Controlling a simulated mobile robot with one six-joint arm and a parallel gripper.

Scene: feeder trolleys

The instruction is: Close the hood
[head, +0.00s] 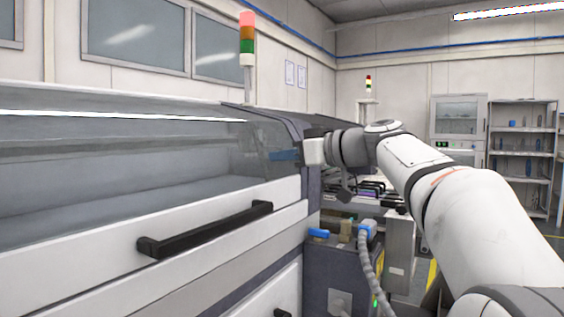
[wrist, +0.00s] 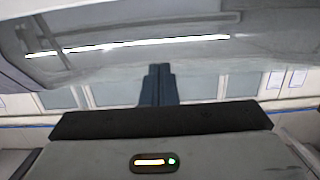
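The machine's hood (head: 120,170) has a clear grey window and a white lower border with a black bar handle (head: 205,230). It fills the left of the head view and looks lowered over the machine; whether it sits fully down I cannot tell. My gripper (head: 283,155) is at the hood's right end, well above and right of the handle. Its blue fingers show against the window; contact is unclear. In the wrist view the fingers (wrist: 158,84) are together with nothing visible between them. A glossy clear panel (wrist: 140,40) spans the top of that view.
A dark grey unit (head: 345,265) with blue connectors and a hose stands right of the machine. A signal tower (head: 247,40) rises behind the hood. Shelves (head: 520,145) and a cabinet (head: 458,120) stand at the back right.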

